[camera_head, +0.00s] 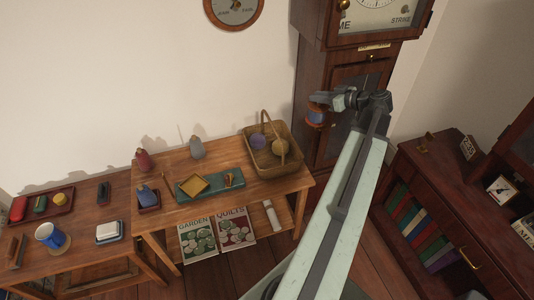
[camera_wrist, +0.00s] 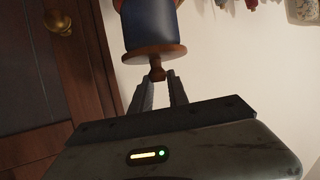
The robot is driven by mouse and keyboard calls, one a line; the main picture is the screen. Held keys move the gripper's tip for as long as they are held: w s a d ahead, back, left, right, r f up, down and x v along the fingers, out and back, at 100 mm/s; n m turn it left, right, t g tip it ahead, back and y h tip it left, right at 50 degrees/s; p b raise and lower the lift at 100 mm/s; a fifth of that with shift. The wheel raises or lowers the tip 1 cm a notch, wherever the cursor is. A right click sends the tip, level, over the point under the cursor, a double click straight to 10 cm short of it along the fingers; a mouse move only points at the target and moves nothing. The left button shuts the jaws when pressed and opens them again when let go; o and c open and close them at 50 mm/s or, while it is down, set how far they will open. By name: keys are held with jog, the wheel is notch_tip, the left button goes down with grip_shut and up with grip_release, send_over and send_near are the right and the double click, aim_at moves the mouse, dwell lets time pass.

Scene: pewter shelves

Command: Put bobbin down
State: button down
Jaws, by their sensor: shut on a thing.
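The bobbin (camera_head: 316,116) is blue with brown wooden ends. My gripper (camera_head: 330,102) is shut on it and holds it in the air in front of the tall clock's wooden case. In the wrist view the bobbin (camera_wrist: 150,28) shows a blue body above a brown flange. My gripper (camera_wrist: 158,80) pinches the small wooden knob at the near end of the bobbin. The bobbin's far end is cut off by the top edge of the wrist view.
A dark bookcase (camera_head: 480,240) stands right.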

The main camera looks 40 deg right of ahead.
jog(key=shift+f, duration=0.25)
jog(key=s+d+f+n+g+y+b, duration=0.1)
jog(key=s+d+f+n+y+b, duration=0.1)
jog(key=s+f+b, duration=1.3)
jog(key=s+n+y, duration=0.1)
jog(key=s+y, duration=0.1)
jog(key=s, duration=0.1)
jog(key=shift+f+n+b, duration=0.15)
jog(key=shift+n+b, duration=0.15)
jog(key=shift+b, duration=0.05)
